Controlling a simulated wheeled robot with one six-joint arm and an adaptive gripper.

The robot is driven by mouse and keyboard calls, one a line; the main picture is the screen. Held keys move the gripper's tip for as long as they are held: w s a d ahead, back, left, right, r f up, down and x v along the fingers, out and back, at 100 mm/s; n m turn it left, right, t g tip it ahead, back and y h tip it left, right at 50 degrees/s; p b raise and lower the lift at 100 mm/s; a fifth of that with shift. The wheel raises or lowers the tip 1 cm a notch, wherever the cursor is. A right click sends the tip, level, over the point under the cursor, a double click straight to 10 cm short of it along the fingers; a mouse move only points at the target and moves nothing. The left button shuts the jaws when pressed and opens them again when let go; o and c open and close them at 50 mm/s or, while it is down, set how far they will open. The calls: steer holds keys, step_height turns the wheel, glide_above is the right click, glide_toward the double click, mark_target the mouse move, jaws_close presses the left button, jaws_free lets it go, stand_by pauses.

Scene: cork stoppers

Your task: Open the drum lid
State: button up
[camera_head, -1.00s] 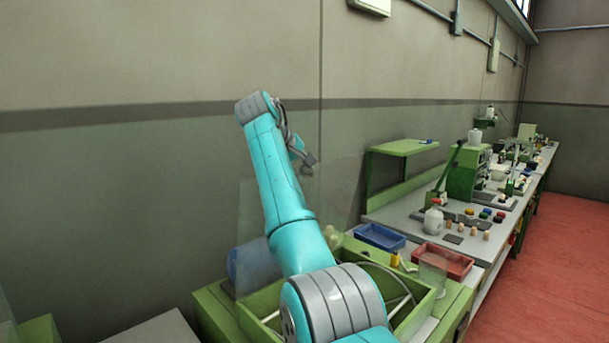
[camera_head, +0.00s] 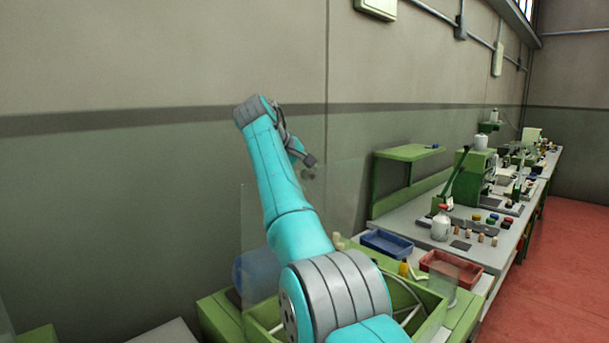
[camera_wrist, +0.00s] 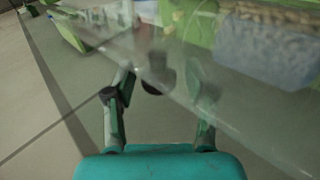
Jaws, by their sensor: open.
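A blue drum (camera_head: 258,272) is partly hidden behind my arm in the head view, low and left of it. A clear see-through panel (camera_head: 340,205) stands around it; I cannot tell whether this is the lid. In the wrist view, a blue-grey rounded body, likely the drum (camera_wrist: 262,52), shows at the upper right through the clear panel (camera_wrist: 215,105), with brown grainy stuff along its top. My gripper (camera_head: 309,162) is raised above the drum near the wall. In the wrist view its fingers (camera_wrist: 158,97) are apart with nothing held. Contact with the panel is unclear.
A green frame (camera_head: 222,318) surrounds the drum area. The wall is close behind my arm. Red floor lies free at right.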

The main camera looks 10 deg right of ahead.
steer(key=shift+r, duration=0.1)
steer(key=v, duration=1.2)
